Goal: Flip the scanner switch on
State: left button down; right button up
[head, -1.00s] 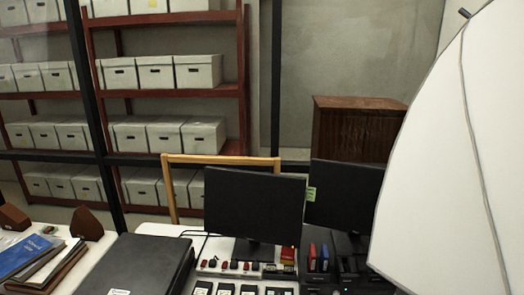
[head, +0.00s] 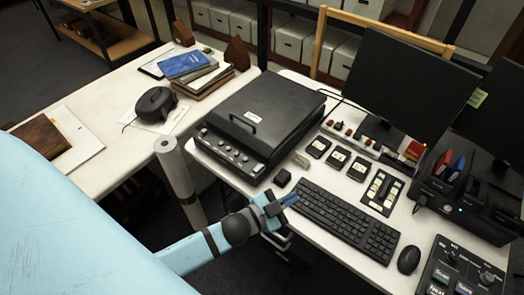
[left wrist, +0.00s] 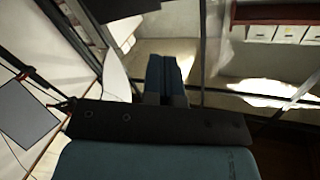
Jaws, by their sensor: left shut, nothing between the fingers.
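The black scanner (head: 272,110) sits on the white desk with its lid closed. Its sloping front panel (head: 228,152) has several small round knobs or buttons. I cannot tell which control is the switch or how it is set. My left gripper (head: 287,201) is in front of the scanner, near the desk's front edge and the keyboard's left end. It is shut and empty, and its blue fingers also show together in the left wrist view (left wrist: 164,74). My right gripper is in neither view.
A keyboard (head: 336,218), a mouse (head: 409,260) and a button console (head: 462,272) lie right of the gripper. A row of red switches (head: 344,131) stands below the monitor (head: 412,85). A grey roll (head: 176,172) stands upright at the desk gap. Books (head: 197,70) lie behind left.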

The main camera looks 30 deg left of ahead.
pick_arm(q)
jog(key=w+d+r+m+g+h+b, duration=0.4)
jog(key=d+m+g+h, duration=0.25)
jog(key=m+h, duration=0.7)
jog(key=w+a+f+m+g+y+b, duration=0.6)
jog(key=a+f+m+g+y, duration=0.2)
jog(key=a+m+g+y, duration=0.45)
jog(key=w+a+r+t+y+b, duration=0.1)
jog(key=w+a+y, duration=0.1)
jog(key=a+y, duration=0.2)
jog(key=w+a+r+m+t+y+b, duration=0.1)
jog(key=w+a+y, duration=0.2)
jog(key=a, duration=0.7)
jog(key=shift+r+t+y, duration=0.4)
jog(key=shift+y, duration=0.4)
jog(key=shift+s+r, duration=0.25)
jog(key=shift+s, duration=0.45)
